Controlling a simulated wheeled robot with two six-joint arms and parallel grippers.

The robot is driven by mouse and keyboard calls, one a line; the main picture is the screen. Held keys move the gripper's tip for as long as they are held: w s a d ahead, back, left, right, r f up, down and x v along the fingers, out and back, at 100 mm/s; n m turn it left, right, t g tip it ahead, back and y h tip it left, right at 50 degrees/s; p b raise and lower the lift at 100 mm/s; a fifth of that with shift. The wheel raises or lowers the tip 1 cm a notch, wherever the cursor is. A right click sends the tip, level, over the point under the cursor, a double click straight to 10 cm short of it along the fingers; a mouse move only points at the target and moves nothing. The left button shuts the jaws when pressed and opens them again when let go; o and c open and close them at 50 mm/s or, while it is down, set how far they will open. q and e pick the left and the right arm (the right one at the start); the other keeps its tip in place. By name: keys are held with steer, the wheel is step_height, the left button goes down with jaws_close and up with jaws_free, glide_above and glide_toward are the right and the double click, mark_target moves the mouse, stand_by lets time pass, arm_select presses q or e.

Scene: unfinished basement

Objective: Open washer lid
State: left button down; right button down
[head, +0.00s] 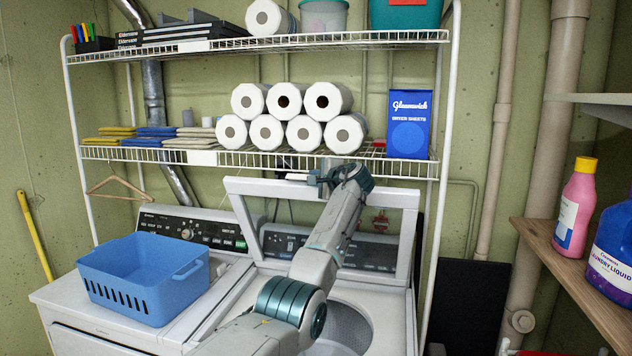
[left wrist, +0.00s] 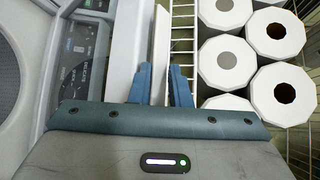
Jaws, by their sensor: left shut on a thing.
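The washer (head: 230,318) is the white top-loading machine at centre, with its round metal drum (head: 350,325) partly showing behind my arm. Its white lid (head: 262,187) is raised and stands roughly upright at the back, in front of the control panel (head: 375,254). My left gripper (head: 322,180) is at the lid's top edge, near its middle. In the left wrist view, its two blue fingers (left wrist: 160,85) are on either side of the white lid edge (left wrist: 160,38), shut on it. My arm hides part of the lid and opening. My right gripper is not in view.
A blue basket (head: 142,280) sits on the neighbouring machine at left. A wire shelf (head: 260,160) with paper rolls (head: 287,102) and a blue box (head: 408,125) is just behind the raised lid. A wooden shelf (head: 575,275) with bottles is at right.

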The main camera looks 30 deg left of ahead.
arm_select(q)
steer(key=shift+f, duration=0.1)
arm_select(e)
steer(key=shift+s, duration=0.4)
arm_select(q)
steer(key=c, duration=1.3)
jaws_free()
steer(key=shift+s+d, duration=0.1)
steer(key=shift+s, duration=0.05)
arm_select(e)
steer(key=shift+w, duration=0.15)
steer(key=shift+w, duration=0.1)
arm_select(q)
steer(key=shift+r+b+v, duration=0.2)
steer(key=shift+b+v, duration=2.6)
steer(key=shift+v, duration=2.6)
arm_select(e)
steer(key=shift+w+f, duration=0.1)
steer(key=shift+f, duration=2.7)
